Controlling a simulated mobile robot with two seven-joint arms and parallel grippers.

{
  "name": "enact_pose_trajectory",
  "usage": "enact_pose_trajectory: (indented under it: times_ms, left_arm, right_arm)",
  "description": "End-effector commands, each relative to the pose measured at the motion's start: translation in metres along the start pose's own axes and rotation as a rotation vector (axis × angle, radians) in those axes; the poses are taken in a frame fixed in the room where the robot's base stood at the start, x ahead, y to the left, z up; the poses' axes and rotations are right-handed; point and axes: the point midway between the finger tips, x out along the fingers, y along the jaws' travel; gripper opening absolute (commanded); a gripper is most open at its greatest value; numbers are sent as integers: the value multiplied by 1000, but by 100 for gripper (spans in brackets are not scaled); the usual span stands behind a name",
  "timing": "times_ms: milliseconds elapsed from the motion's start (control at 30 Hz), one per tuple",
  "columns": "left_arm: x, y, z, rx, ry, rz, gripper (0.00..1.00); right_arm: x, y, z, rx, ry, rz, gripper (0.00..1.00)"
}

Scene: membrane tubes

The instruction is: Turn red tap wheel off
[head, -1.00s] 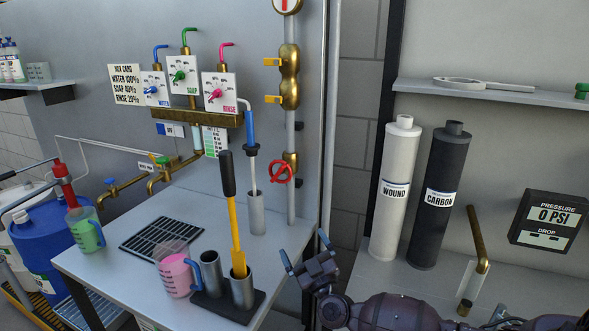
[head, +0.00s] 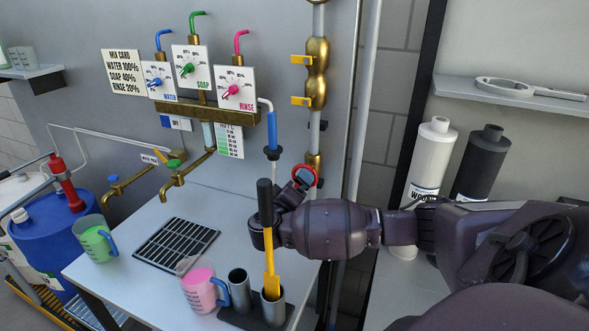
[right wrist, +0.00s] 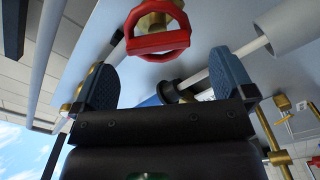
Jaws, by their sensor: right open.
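The red tap wheel (head: 304,173) sits on the brass fitting of the vertical pipe by the wall. Its lower part is partly hidden by my right gripper (head: 298,184) in the head view. In the right wrist view the red wheel (right wrist: 158,42) lies just ahead of my right gripper (right wrist: 161,66), roughly centred between the two spread blue-grey fingers. The gripper is open and empty. I cannot tell if a finger touches the wheel. My left gripper is out of view.
A yellow spatula with a black handle (head: 265,205) stands in a metal cup before my right wrist. A blue-topped tube (head: 271,135) hangs left of the wheel. A pink jug (head: 200,290) and drain grate (head: 175,243) are on the table. White and dark filter cylinders stand right.

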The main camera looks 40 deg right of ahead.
Motion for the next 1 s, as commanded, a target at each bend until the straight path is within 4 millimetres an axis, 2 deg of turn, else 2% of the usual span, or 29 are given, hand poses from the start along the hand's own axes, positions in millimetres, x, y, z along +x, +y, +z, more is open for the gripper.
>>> enact_pose_trajectory:
  times_ms: [300,500,900,1000]
  left_arm:
    - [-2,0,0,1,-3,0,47]
    - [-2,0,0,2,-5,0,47]
    - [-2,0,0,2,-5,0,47]
    - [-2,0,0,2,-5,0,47]
  right_arm:
    - [43,1,0,0,1,4,100]
    - [64,1,0,2,1,3,100]
    - [71,0,0,3,2,1,100]
    - [71,0,0,3,2,1,85]
